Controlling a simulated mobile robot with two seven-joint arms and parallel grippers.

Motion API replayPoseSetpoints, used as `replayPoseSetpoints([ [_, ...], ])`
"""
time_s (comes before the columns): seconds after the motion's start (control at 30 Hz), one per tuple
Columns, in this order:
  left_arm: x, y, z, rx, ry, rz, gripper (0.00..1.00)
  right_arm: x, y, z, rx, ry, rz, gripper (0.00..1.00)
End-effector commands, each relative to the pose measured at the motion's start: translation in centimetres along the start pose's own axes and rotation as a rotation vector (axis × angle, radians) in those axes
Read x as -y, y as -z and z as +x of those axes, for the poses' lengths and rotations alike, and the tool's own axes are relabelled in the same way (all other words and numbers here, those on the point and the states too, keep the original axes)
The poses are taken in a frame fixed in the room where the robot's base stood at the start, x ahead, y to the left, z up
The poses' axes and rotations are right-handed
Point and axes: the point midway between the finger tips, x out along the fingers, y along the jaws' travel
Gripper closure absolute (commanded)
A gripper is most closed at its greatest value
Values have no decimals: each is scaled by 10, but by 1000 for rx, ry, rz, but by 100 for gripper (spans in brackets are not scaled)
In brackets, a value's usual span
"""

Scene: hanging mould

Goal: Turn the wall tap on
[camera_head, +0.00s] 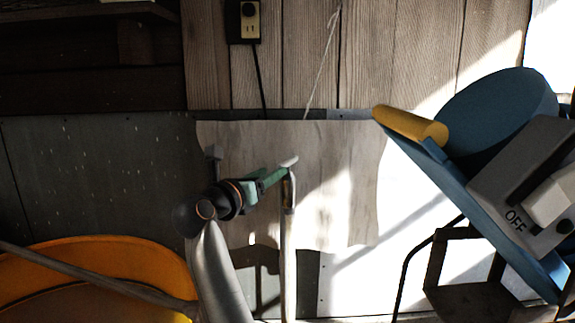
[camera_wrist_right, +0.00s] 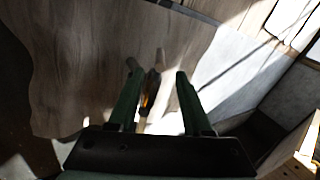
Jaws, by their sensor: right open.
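The wall tap appears to be the pale lever-like piece (camera_head: 289,162) on top of an upright pipe (camera_head: 288,250), in front of a pale wooden panel. My right gripper (camera_head: 272,178) reaches in from the lower left, its green fingers close to the pipe's top. In the right wrist view a small tap-like part with an orange-brown patch (camera_wrist_right: 149,92) shows between or beyond the two open green fingers (camera_wrist_right: 156,90). I cannot tell whether they touch it. The lever's exact setting is unclear, and no water is visible. My left gripper is out of view.
A blue machine (camera_head: 500,105) with a yellow roller-like handle (camera_head: 410,125) and a grey box marked OFF (camera_head: 535,185) stands at the right. An orange rounded tub (camera_head: 110,255) is at lower left. A socket (camera_head: 244,22) with a hanging cord is on the wall above.

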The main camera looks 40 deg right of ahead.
Motion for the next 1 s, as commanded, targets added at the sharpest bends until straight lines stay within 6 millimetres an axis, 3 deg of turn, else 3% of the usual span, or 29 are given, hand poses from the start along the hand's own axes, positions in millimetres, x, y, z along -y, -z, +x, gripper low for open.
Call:
replayPoseSetpoints([
  [0.2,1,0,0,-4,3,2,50,2,0,48,1,5,-2,50],
  [0.43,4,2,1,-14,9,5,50,1,0,83,2,3,-1,50],
  [0.87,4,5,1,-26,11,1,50,0,0,94,1,1,-1,50],
  [1.0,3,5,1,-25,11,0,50,0,0,94,1,1,-1,64],
])
